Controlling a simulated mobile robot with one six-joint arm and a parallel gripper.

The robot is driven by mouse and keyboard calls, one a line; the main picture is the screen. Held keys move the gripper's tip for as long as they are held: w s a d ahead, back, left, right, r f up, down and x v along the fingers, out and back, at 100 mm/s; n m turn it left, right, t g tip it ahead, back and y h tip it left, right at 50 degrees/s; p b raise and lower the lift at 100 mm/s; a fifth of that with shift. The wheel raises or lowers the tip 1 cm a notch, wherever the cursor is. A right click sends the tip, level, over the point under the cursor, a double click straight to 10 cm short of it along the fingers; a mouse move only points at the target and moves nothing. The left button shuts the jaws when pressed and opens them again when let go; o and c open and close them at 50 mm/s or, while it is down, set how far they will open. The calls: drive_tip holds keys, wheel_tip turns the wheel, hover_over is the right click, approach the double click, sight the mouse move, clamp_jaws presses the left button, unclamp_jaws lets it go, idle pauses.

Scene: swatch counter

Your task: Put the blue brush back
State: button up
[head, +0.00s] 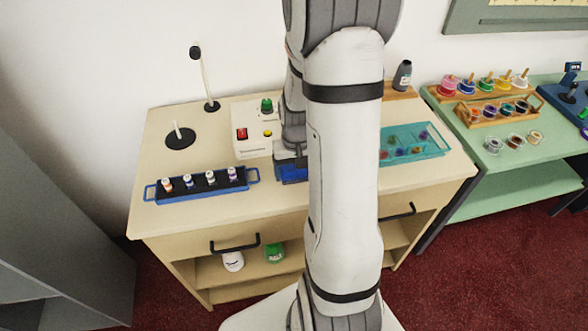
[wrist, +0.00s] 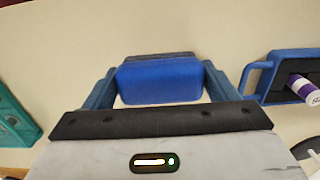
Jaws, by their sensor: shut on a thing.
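The blue brush (wrist: 160,81) is a block with a smooth blue face and a dark strip along its far edge. In the wrist view it sits between the two fingers of my gripper (wrist: 160,72), which is shut on it. In the head view the brush (head: 293,172) shows below my gripper (head: 291,150), over the front middle of the cream counter (head: 225,206). My arm hides part of this area. I cannot tell whether the brush touches the counter.
Left of the brush is a blue rack (head: 158,197) of small bottles; right is a teal tray (head: 437,152). Behind stand a control box (head: 250,147) with buttons, a dark bottle (head: 402,76) and a thin stand (head: 204,82). A green table (head: 465,137) adjoins at right.

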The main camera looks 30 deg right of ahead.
drive_tip(key=shift+f, duration=0.15)
drive_tip(key=o, duration=1)
wheel_tip(320, 180, up, 12)
drive_tip(key=s+a+r+n+t, duration=0.3)
drive_tip(key=s+a+r, duration=0.4)
drive_tip(key=s+a, duration=0.5)
drive_tip(key=shift+a+r, duration=0.2)
drive_tip(key=shift+r, duration=0.1)
